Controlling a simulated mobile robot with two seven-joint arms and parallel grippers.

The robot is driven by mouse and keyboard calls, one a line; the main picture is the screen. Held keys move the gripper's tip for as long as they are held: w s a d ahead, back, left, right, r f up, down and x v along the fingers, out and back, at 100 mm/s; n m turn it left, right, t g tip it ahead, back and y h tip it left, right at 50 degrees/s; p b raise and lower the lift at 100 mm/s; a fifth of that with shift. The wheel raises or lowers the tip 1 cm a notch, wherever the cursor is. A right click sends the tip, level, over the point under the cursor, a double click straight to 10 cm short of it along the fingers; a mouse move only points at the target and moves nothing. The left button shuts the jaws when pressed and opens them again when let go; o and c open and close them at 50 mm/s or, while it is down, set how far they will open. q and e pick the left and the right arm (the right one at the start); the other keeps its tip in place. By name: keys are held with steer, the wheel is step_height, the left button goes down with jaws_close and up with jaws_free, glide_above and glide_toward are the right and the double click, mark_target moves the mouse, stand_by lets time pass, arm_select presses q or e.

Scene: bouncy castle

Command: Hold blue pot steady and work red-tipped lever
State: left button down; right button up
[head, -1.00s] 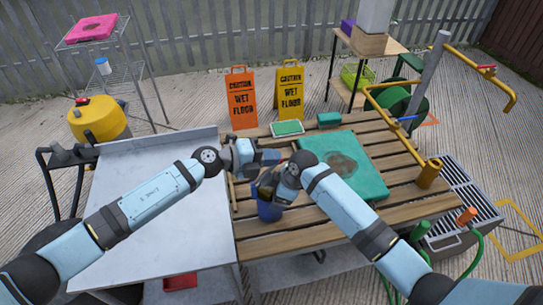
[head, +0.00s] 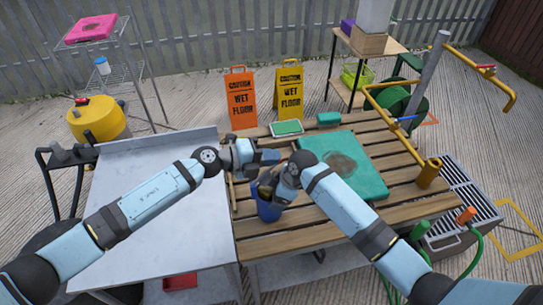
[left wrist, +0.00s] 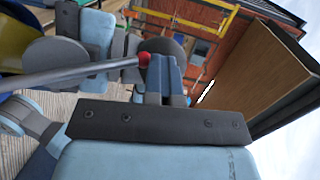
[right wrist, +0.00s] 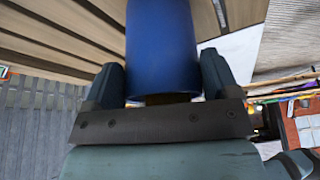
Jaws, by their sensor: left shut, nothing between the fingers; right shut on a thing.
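The blue pot (head: 267,206) stands near the front left of the slatted wooden table, partly hidden by my right arm. My right gripper (head: 268,187) is shut on it; in the right wrist view its fingers lie on either side of the blue pot (right wrist: 160,40). My left gripper (head: 268,156) is shut and empty, just beyond the pot. In the left wrist view the lever is a grey rod (left wrist: 75,74) with a red tip (left wrist: 144,59), close beside the shut fingers (left wrist: 166,75). I cannot tell whether they touch. The lever is not clear in the head view.
A green mat (head: 345,165) lies right of the pot. A green-topped tray (head: 287,128) is at the table's back edge. A bare metal table (head: 165,235) adjoins on the left. Yellow pipework (head: 400,130) rises over the right side. Caution signs (head: 242,100) stand behind.

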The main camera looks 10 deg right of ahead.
arm_select(q)
steer(key=shift+a, duration=0.1)
steer(key=s+a+r, duration=0.1)
steer(key=a+r, duration=0.8)
steer(key=a, duration=0.1)
steer(key=shift+s+r, duration=0.2)
steer(key=s+a+f+m+t+y, duration=0.2)
steer(key=s+a+f+m+t, duration=0.2)
steer(key=m, duration=0.8)
steer(key=s+a+f+m+t+y, duration=0.1)
steer(key=s+a+f+m+t, duration=0.3)
steer(key=a+f+m+t, duration=0.3)
steer(key=m+t, duration=0.2)
steer(key=m, duration=0.3)
steer(key=shift+f+m+t+y, duration=0.2)
steer(key=shift+m+t+y, duration=0.1)
steer(key=shift+y, duration=0.1)
